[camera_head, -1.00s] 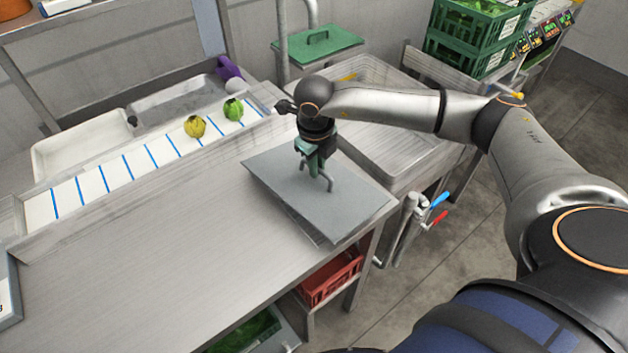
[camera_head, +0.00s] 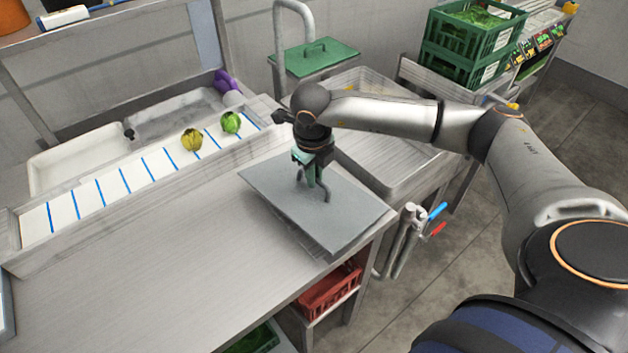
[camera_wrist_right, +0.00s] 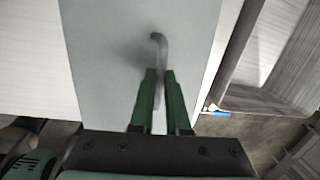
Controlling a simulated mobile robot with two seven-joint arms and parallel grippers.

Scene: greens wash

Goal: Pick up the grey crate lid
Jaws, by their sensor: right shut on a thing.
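The grey crate lid (camera_head: 285,208) is a flat grey sheet with a bent handle (camera_head: 327,193) on top. It is over the right end of the steel table, and its front edge appears slightly above the tabletop, with a dark gap beneath. My right gripper (camera_head: 309,178) is above the lid and shut on its handle. In the right wrist view, the green fingers (camera_wrist_right: 160,85) close around the handle (camera_wrist_right: 158,45), with the lid (camera_wrist_right: 105,50) filling the middle. My left gripper is not in view.
A blue-marked white conveyor (camera_head: 120,185) with a yellow-green vegetable (camera_head: 191,140) and a green one (camera_head: 230,122) runs along the back. A sink (camera_head: 375,150) and blue-and-red-handled taps (camera_head: 412,225) are at right. A red crate (camera_head: 330,292) sits below. The table's left part (camera_head: 150,260) is clear.

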